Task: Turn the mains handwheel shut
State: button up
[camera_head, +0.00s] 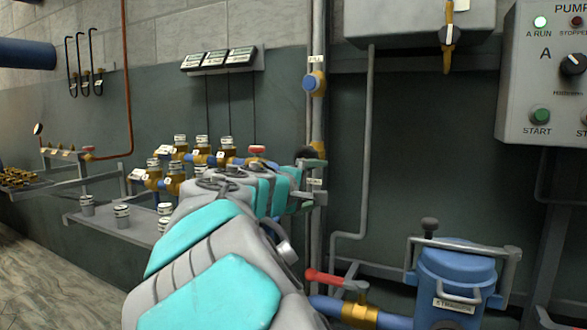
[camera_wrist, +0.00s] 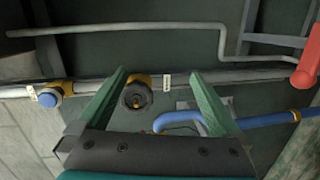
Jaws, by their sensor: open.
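The mains handwheel (camera_wrist: 136,96) is a round black wheel on a brass valve body on a grey pipe. A small white label sits beside it in the wrist view. In the head view the dark handwheel (camera_head: 304,154) shows just beyond the end of my arm, above the MAINS label (camera_head: 314,181). My gripper (camera_wrist: 157,73) is open, with its two green fingers spread. In the wrist view the wheel lies between the fingers, nearer the left one. I cannot tell whether that finger touches it. In the head view my arm hides most of the gripper.
A blue handwheel (camera_head: 314,82) sits higher on the same pipe. A red lever (camera_head: 324,277) and blue strainer (camera_head: 455,280) stand low at the right. Several brass valves with labelled tops line the shelf at the left. A control panel (camera_head: 545,75) hangs at the upper right.

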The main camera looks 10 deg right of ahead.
jog(key=w+a+r+n+t, duration=0.2)
jog(key=w+a+r+t, duration=0.15)
jog(key=a, duration=0.35)
jog(key=f+p+x, duration=0.1)
jog(key=x, duration=0.7)
jog(key=shift+d+g+y, duration=0.3)
jog(key=shift+d+g, duration=0.15)
jog(key=shift+d, duration=0.1)
jog(key=shift+r, duration=0.1)
jog(key=c, duration=1.3)
jog(key=shift+b, duration=0.35)
jog(key=shift+b, duration=0.35)
jog(key=m+b, duration=0.3)
jog(key=b, duration=0.2)
jog(key=shift+w+m, duration=0.1)
jog(key=shift+m, duration=0.2)
jog(key=shift+m+b, duration=0.4)
jog(key=shift+b, duration=0.1)
